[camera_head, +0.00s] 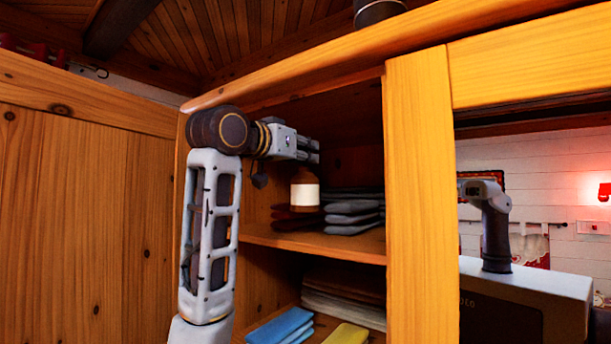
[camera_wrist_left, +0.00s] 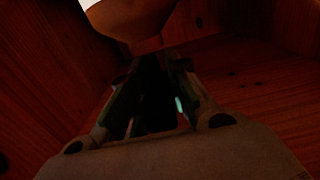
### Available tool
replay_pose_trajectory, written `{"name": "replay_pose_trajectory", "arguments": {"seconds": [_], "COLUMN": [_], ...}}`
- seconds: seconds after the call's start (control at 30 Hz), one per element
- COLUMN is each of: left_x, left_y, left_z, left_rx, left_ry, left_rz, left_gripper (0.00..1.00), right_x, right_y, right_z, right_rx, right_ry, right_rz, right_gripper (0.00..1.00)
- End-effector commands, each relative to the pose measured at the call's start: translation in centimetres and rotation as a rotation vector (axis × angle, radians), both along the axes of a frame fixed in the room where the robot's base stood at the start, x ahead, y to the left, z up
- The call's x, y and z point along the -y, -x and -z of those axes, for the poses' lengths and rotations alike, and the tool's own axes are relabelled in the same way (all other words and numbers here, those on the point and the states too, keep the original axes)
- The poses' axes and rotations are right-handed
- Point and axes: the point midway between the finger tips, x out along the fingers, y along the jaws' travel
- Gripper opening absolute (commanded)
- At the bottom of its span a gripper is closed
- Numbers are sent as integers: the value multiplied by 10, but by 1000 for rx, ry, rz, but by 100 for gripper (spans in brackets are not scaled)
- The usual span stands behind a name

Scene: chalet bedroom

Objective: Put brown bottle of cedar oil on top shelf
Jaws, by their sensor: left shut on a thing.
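The brown bottle (camera_head: 305,194) with a white label is inside the wooden cabinet, upright, above the upper visible shelf (camera_head: 320,245). My left gripper (camera_head: 314,151) reaches in horizontally from the left, right above the bottle, and is shut on its top. The bottle's base is close to the dark folded cloths, and I cannot tell whether it touches them or the shelf. In the left wrist view the bottle (camera_wrist_left: 130,20) shows as a pale and brown shape at the top edge, beyond the dark fingers (camera_wrist_left: 155,100). My right gripper is not in view.
Grey folded cloths (camera_head: 352,215) lie right of the bottle. A lower shelf holds more folded cloths, blue (camera_head: 281,327) and yellow (camera_head: 346,334). An upright post (camera_head: 420,200) bounds the opening on the right. A wooden panel (camera_head: 80,210) stands at left.

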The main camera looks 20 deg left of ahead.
Motion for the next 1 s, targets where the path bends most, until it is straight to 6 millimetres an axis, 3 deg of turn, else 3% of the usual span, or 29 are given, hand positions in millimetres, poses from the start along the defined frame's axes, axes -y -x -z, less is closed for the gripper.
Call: {"name": "replay_pose_trajectory", "arguments": {"seconds": [0.27,0.77,1.0], "left_x": [0,0,0], "left_y": [0,1,1], "left_z": [17,20,33], "left_rx": [2,2,2], "left_ry": [2,1,2], "left_rz": [0,0,0], "left_gripper": [0,0,0], "right_x": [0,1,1], "right_y": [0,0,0], "right_z": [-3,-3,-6], "right_rx": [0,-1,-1], "right_ry": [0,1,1], "right_rz": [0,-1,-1], "right_gripper": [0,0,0]}}
